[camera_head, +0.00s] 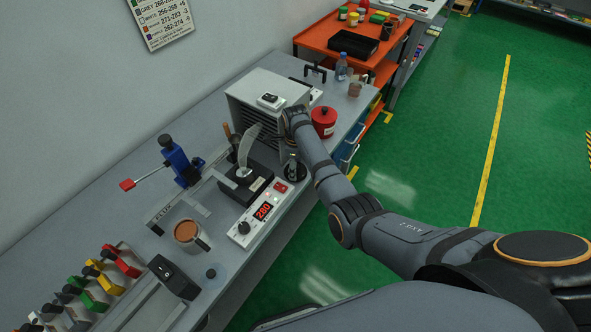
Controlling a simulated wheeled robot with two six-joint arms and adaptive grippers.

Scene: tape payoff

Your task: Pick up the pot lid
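An open metal pot (187,232) with brown contents stands at the bench's front left. My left gripper is not in view.
A red canister (323,121) stands right of my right wrist. An orange cart (320,38) stands behind the bench.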

